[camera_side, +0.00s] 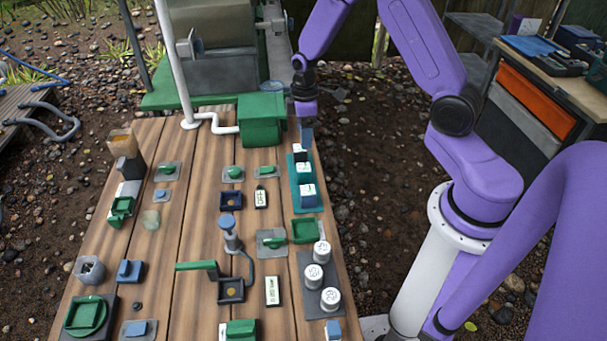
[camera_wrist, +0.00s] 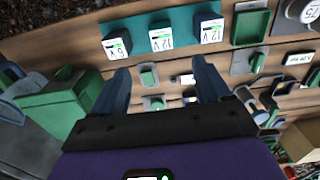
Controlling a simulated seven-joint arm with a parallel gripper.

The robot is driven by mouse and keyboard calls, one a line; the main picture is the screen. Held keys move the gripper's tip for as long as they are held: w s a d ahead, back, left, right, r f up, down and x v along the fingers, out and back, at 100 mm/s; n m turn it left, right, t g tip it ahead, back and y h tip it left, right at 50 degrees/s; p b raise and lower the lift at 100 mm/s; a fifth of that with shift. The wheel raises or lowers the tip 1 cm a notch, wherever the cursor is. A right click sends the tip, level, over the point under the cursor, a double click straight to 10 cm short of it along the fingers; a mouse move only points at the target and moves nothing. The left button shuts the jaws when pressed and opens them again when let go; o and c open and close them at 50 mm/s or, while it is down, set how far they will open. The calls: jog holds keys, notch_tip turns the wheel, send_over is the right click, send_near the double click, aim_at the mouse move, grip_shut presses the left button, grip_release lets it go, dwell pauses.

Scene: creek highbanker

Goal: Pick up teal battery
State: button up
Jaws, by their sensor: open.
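Three batteries with white labels and dark sides stand in a row on a teal mat (camera_side: 293,193). The nearest battery (camera_side: 308,196), the middle battery (camera_side: 304,173) and the far battery (camera_side: 299,153) show in the side view. In the wrist view they are a 6V battery (camera_wrist: 116,47), a 12V battery (camera_wrist: 161,38) and another 12V battery (camera_wrist: 211,29). I cannot tell which one counts as teal; their small displays are green. My gripper (camera_wrist: 160,66) is open and empty. In the side view my gripper (camera_side: 306,138) is at the far end of the mat, partly hiding the far battery.
A green box (camera_side: 262,119) stands just left of my gripper. A green tray (camera_side: 304,231) and several white-topped round weights (camera_side: 321,250) lie at the near end of the mat. Switches and small parts cover the wooden table (camera_side: 192,220).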

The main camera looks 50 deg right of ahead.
aim_at(303, 167)
jog(key=f, duration=1.3)
jog(key=shift+a+f, duration=0.2)
jog(key=shift+f, duration=0.1)
jog(key=c, duration=1.2)
